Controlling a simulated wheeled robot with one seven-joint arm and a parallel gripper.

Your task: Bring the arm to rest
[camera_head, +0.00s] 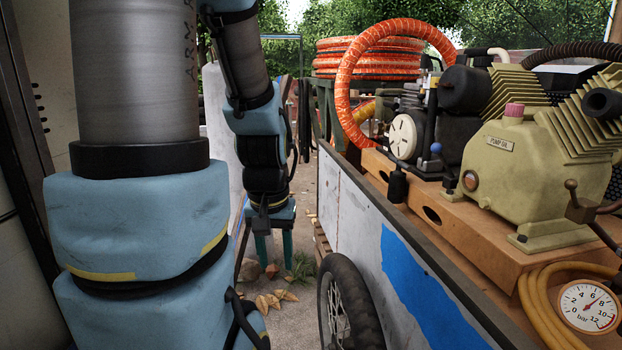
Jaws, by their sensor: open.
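My arm is blue and grey. Its large near links fill the left of the head view, and its farther links hang down beyond them. My gripper (274,250) is at the lower end, pointing down with two teal fingers spread apart. Nothing shows between the fingers. It hangs above the ground, left of the cart's wheel and apart from the cart. Part of the wrist's left side is close behind my near link in the picture.
The compressor cart (352,222) fills the right side, with a black wheel (347,305), a tan pump (520,180), an orange hose (352,75) and a pressure gauge (588,306). Dry leaves (270,299) and stones lie below my gripper. A narrow paved passage runs between.

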